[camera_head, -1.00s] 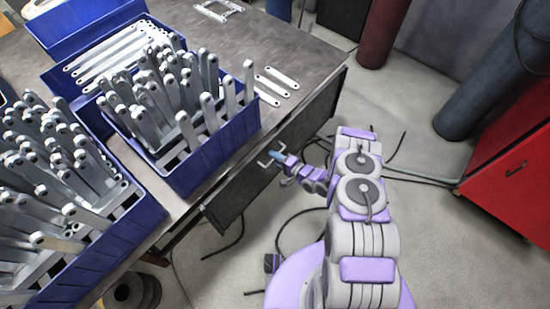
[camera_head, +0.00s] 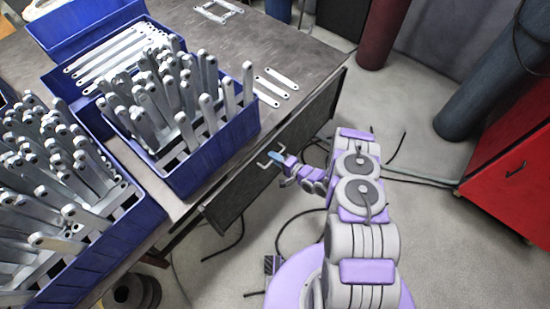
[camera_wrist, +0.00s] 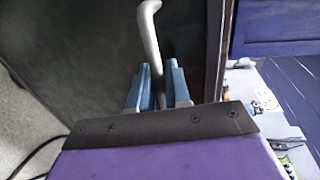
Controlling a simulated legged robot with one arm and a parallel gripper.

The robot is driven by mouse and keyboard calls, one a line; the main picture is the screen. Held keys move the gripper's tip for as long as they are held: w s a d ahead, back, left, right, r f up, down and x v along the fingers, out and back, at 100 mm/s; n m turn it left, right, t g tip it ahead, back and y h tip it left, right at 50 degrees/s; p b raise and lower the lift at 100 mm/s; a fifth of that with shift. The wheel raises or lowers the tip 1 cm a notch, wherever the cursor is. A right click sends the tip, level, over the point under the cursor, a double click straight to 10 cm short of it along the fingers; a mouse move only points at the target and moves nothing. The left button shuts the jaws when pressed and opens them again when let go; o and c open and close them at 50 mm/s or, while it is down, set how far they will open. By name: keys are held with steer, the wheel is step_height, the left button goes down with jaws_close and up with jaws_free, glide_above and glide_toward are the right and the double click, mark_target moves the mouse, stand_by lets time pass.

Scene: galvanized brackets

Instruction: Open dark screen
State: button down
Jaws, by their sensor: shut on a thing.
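The dark screen (camera_head: 238,188) is a dark grey panel on the front side of the workbench, below its top. It also shows in the wrist view as a dark surface (camera_wrist: 90,45). A light grey bar handle (camera_wrist: 150,28) stands out from it. My gripper (camera_wrist: 160,88) is shut on the handle, with one blue finger on each side of the bar. In the head view my gripper (camera_head: 274,158) is small beside the handle (camera_head: 264,164). I cannot tell whether the screen stands slightly ajar.
Blue bins (camera_head: 215,160) full of galvanized brackets stand on the workbench (camera_head: 255,45). Loose flat brackets (camera_head: 275,85) lie near its edge. A red cabinet (camera_head: 515,175) stands at the right. Black cables (camera_head: 290,222) lie on the floor. Grey floor (camera_head: 440,240) is clear at the lower right.

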step_height(320, 180, up, 37)
steer(key=p, duration=1.5)
steer(key=shift+r+p, duration=0.15)
steer(key=shift+p, duration=0.25)
steer(key=shift+w, duration=0.1)
steer(key=c, duration=1.4)
jaws_free()
steer(key=shift+r, duration=0.1)
steer(key=shift+o, duration=0.4)
